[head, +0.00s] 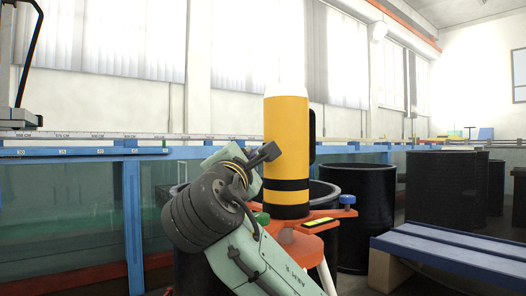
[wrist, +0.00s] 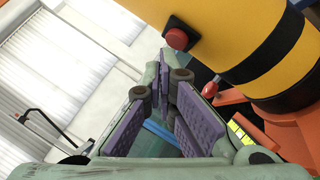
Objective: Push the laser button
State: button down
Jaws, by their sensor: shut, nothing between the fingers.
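The laser is an upright yellow cylinder (head: 287,135) with a black band and black base, near the middle of the head view. In the wrist view its yellow side (wrist: 235,35) fills the upper right. A round red button (wrist: 177,38) on a black square mount sticks out from that side. The button cannot be made out in the head view. My gripper (wrist: 165,70), with purple finger pads, is shut and empty. Its tips appear just below and left of the button; I cannot tell whether they touch it. In the head view my arm reaches the cylinder's left side.
The laser stands on an orange tripod head (head: 300,228) with a blue knob (head: 347,200). Dark round tubs (head: 365,215) stand behind. A blue-framed glass flume (head: 75,200) is at the left, and a blue bench (head: 455,245) is at the right.

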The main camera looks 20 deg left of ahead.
jog(key=shift+s+a, duration=0.1)
jog(key=shift+s, duration=0.05)
jog(key=s+a, duration=0.1)
jog(key=s, duration=0.1)
jog(key=s+a, duration=0.2)
jog(key=shift+s+a, duration=0.25)
jog(key=shift+a, duration=0.05)
dwell(0.3)
dwell(1.2)
